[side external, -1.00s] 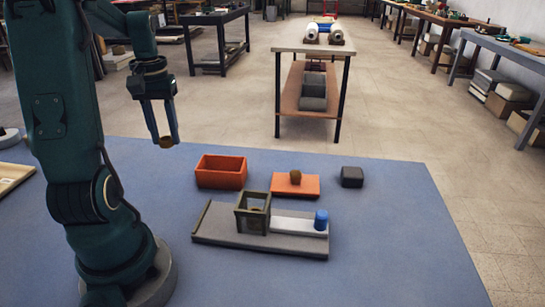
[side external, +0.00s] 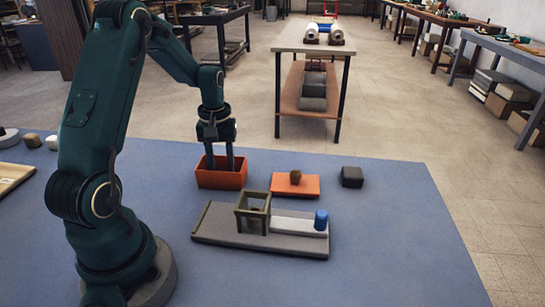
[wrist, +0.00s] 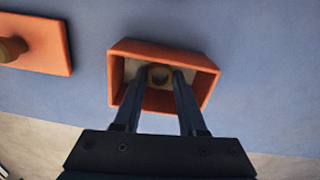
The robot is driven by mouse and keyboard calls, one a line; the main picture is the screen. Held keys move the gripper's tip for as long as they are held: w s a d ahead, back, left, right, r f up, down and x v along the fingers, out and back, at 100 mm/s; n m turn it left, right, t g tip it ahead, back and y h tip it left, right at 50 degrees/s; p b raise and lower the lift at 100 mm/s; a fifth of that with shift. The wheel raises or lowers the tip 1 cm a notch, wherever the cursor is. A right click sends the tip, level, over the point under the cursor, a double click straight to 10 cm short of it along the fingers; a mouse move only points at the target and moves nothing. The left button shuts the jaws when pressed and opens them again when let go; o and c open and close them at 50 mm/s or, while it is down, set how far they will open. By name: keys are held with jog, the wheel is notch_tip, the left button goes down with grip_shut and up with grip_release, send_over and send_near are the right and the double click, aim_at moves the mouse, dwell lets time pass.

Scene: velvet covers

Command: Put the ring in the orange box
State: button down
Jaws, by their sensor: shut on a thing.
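The orange box (side external: 208,179) stands open on the blue table, left of the middle in the side view. It also shows in the wrist view (wrist: 160,48). My gripper (side external: 221,166) points straight down with its fingers inside the box walls. It is shut on the brown ring (wrist: 158,74), which shows between the fingertips in the wrist view, over the pale box floor. Whether the ring touches the floor I cannot tell. In the side view the ring is hidden by the box wall.
An orange lid (side external: 310,186) with a brown knob (side external: 295,177) lies right of the box, and a dark block (side external: 351,176) beyond it. In front is a grey base (side external: 215,228) with an olive frame (side external: 239,221) and a blue cylinder (side external: 321,219). The table's right side is clear.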

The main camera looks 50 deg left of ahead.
jog(key=shift+f, duration=0.35)
jog(key=shift+c, duration=2.3)
grip_release()
jog(key=shift+r, duration=0.1)
notch_tip(320, 180, up, 11)
jog(key=s+d+r+m+t+y, duration=0.1)
jog(key=d+r+m, duration=0.2)
jog(key=d, duration=0.3)
jog(key=s+d+r+m+t, duration=0.2)
jog(key=d, duration=0.4)
jog(key=s+d+f+m+t+h, duration=0.1)
jog(key=s+d+m+t, duration=0.1)
jog(key=s+d+m, duration=0.3)
jog(key=shift+s+d+m+t, duration=0.35)
jog(key=shift+s+d, duration=0.5)
jog(key=shift+d, duration=0.35)
jog(key=shift+f, duration=0.1)
